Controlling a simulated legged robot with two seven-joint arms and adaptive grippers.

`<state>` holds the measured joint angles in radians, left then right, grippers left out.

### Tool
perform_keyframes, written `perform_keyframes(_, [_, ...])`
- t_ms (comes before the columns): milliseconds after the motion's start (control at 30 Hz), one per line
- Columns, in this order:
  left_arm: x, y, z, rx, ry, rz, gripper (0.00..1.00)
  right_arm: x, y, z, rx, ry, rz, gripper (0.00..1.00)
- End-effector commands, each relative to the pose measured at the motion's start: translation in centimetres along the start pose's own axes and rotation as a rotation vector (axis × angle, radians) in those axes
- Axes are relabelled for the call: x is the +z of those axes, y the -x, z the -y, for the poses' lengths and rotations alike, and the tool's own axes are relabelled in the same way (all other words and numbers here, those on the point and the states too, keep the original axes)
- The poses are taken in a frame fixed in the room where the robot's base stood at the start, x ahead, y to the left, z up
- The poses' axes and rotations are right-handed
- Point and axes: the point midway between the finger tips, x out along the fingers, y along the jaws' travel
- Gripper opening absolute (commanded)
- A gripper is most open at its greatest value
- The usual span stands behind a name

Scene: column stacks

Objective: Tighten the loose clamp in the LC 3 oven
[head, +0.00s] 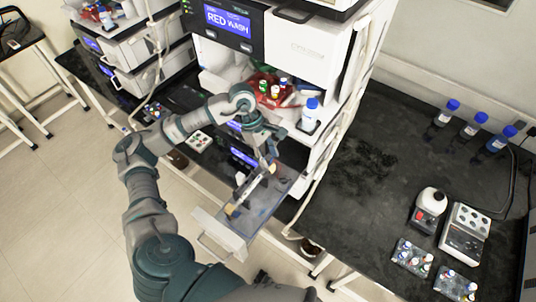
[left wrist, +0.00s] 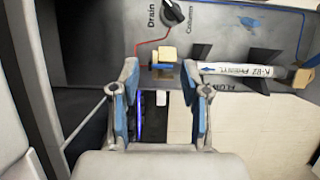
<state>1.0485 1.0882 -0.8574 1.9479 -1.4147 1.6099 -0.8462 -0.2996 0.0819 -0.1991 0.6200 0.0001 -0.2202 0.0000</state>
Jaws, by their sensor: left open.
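The oven drawer (head: 232,236) is pulled out from the stack in the head view. In it lies a white column (head: 250,187), which also shows in the left wrist view (left wrist: 240,69), labelled K-82 with a blue arrow. Black upright clips (left wrist: 265,57) stand by the column; I cannot tell which clamp is loose. A brass fitting with a blue band (left wrist: 165,56) sits left of the column, beyond my fingertips. My left gripper (head: 266,163) is over the drawer, its blue-padded fingers (left wrist: 163,92) apart with nothing between them. My right gripper is out of view.
A knob (left wrist: 173,12) marked Drain and Column is on the panel, with a red tube beside it. Above the drawer, a red tray (head: 272,95) and a blue-capped bottle (head: 309,116) stand in the stack. The bench (head: 350,200) at right holds bottles and vial racks.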

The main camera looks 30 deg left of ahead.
Motion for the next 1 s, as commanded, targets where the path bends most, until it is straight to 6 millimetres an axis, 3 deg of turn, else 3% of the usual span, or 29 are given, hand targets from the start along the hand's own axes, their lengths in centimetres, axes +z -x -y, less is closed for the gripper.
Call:
perform_keyframes(167, [0.1, 1.2, -0.1, 0.001, 0.000, 0.000, 0.46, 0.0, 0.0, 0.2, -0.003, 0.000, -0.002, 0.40])
perform_keyframes(500, [-0.1, 8.6, -0.1, 0.005, 0.000, 0.002, 0.46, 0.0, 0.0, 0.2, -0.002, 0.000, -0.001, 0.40])
perform_keyframes(633, [-0.2, 10.6, -0.1, 0.003, 0.000, 0.002, 0.46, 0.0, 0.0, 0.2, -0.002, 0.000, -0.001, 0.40])
perform_keyframes(800, [-0.2, 11.9, -0.1, 0.001, 0.000, 0.002, 0.46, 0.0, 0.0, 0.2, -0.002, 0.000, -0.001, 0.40])
perform_keyframes(1000, [-0.3, 12.0, -0.1, 0.001, 0.000, 0.002, 0.46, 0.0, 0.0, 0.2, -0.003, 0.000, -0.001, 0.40])
